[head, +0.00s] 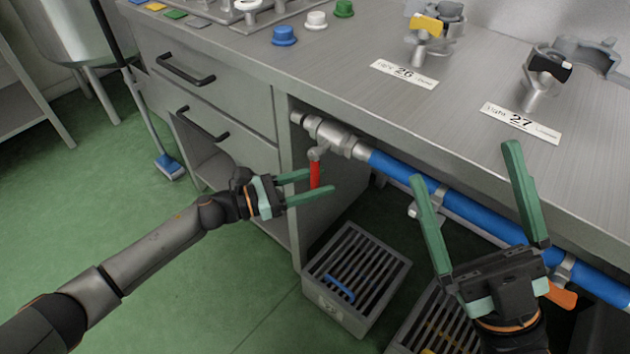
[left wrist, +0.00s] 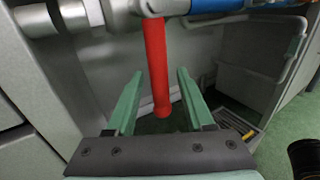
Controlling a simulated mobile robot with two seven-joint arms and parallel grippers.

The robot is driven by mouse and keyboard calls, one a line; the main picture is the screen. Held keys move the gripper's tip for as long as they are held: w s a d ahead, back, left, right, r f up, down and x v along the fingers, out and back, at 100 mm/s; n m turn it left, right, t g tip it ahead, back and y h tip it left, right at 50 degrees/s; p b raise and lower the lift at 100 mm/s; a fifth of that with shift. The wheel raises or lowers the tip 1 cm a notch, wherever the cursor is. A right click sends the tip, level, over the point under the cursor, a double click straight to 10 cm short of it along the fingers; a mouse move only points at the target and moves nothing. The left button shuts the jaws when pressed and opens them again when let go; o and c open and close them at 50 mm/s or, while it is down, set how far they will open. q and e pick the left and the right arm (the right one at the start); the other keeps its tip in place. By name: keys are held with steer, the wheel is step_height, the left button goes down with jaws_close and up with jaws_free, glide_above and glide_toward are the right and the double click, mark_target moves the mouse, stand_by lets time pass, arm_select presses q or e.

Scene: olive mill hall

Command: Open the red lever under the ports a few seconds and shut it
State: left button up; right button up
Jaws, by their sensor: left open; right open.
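The red lever (head: 315,172) hangs down from a metal valve at the left end of a blue pipe, under the counter's edge. My left gripper (head: 312,185) is open, with its two green fingers on either side of the lever in the head view. In the left wrist view the red lever (left wrist: 157,70) hangs straight down, its lower end between the fingertips of my left gripper (left wrist: 158,80). I cannot tell whether a finger touches it. My right gripper (head: 465,165) is open and empty in front of the pipe at the right.
The blue pipe (head: 395,170) runs right below the steel counter (head: 330,65), which bears ports labelled 26 (head: 405,73) and 27 (head: 520,122). A grated drain box (head: 395,262) stands on the floor below. An orange handle (head: 562,295) sits beside my right gripper. Drawers (head: 200,80) are at the left.

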arm_select(q)
steer(key=shift+c, duration=0.3)
jaws_close()
stand_by(1.0)
